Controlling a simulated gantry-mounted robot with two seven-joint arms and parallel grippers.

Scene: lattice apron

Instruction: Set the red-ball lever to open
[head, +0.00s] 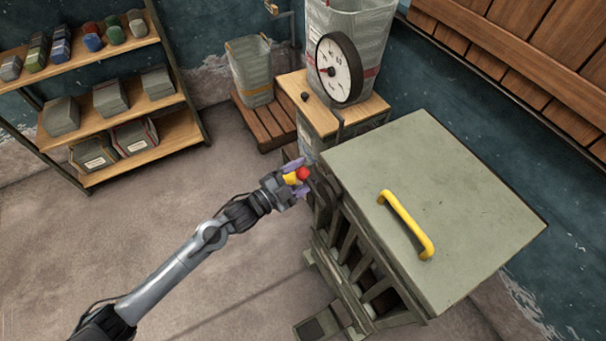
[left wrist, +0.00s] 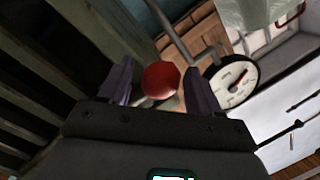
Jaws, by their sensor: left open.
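The red ball (head: 303,173) is the end knob of the lever, at the near left side of the green lattice-sided cabinet (head: 430,190). My left gripper (head: 296,177) is at the ball, with its purple fingers open. In the left wrist view the red ball (left wrist: 161,80) sits between the two fingers of the left gripper (left wrist: 160,92), with a gap to the right finger. A dark lever rod (left wrist: 165,22) shows above the ball. Whether a finger touches the ball I cannot tell. My right gripper is not in view.
A yellow handle (head: 406,225) is on the cabinet's lid. A round dial gauge (head: 339,68) stands on a wooden stand behind. A shelf (head: 125,110) with boxes is at the left. A bin (head: 250,72) stands on a low wooden pallet. The floor at the lower left is clear.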

